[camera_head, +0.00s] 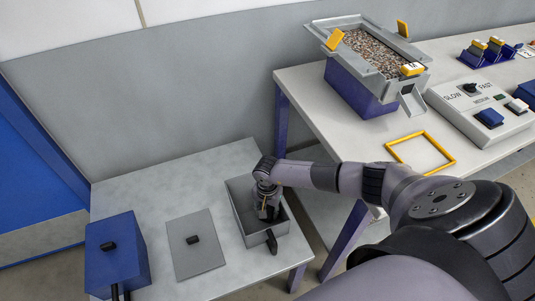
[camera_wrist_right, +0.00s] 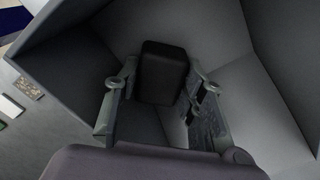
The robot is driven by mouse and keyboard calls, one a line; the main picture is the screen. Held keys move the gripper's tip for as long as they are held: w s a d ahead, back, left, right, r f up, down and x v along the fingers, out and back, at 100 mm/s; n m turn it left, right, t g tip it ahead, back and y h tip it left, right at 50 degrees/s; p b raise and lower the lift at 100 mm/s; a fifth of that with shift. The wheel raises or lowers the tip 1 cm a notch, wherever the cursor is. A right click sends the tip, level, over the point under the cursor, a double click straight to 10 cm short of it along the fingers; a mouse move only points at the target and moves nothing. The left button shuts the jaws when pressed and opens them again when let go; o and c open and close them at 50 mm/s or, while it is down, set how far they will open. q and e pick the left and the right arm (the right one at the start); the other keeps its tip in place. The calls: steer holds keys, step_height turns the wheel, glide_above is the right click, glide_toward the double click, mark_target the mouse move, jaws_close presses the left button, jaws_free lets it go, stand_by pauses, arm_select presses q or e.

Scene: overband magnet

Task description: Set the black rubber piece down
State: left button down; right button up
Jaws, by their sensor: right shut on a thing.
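My right gripper (camera_head: 268,210) reaches down into an open grey bin (camera_head: 237,213) on the low table. In the wrist view the right gripper (camera_wrist_right: 158,98) is shut on the black rubber piece (camera_wrist_right: 162,70), a dark block between its two fingers. The bin's grey walls (camera_wrist_right: 215,35) surround the piece in that view. I cannot tell whether the piece touches the bin floor. In the head view the gripper and arm mostly hide the piece. My left gripper is in neither view.
On the low table (camera_head: 150,179), a grey plate (camera_head: 200,259) with a small black knob-like part and a blue box (camera_head: 125,265) stand left of the bin. A higher table (camera_head: 320,110) at right holds a gravel-filled hopper (camera_head: 375,52), a yellow frame (camera_head: 447,153) and a control box (camera_head: 480,115).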

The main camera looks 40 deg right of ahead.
steer(key=shift+f, duration=0.2)
steer(key=shift+f, duration=0.2)
steer(key=o, duration=0.9)
steer(key=shift+r, duration=0.1)
steer(key=shift+o, duration=0.2)
step_height(320, 180, up, 12)
steer(key=shift+r+p, duration=0.15)
steer(key=shift+p, duration=0.25)
